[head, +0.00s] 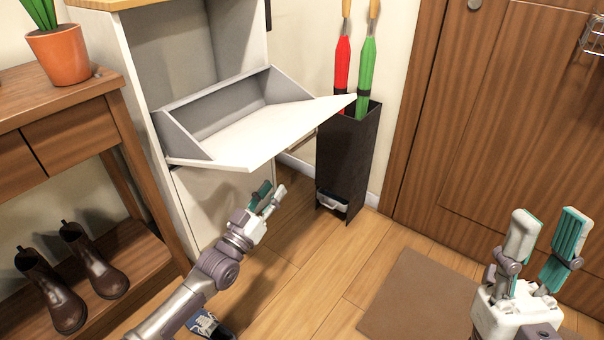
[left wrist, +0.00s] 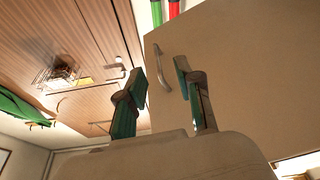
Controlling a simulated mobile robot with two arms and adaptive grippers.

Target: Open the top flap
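The top flap (head: 262,131) of the white cabinet (head: 181,225) is tilted far out and down, and its grey inner bin shows. In the left wrist view the flap's outer face (left wrist: 245,85) fills the right side, with a metal handle (left wrist: 162,66) near its edge. My left gripper (head: 269,196) is below the flap's front edge. Its fingers (left wrist: 162,85) are apart with nothing seen between them; the handle appears beyond them, and contact cannot be told. My right gripper (head: 546,218) is open and empty at the right, away from the cabinet.
A black umbrella stand (head: 345,160) with a red umbrella (head: 342,62) and a green umbrella (head: 367,65) stands right of the flap, close to its corner. A wooden bench (head: 60,105) with a plant and boots is at left. A shoe (head: 207,325) lies on the floor.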

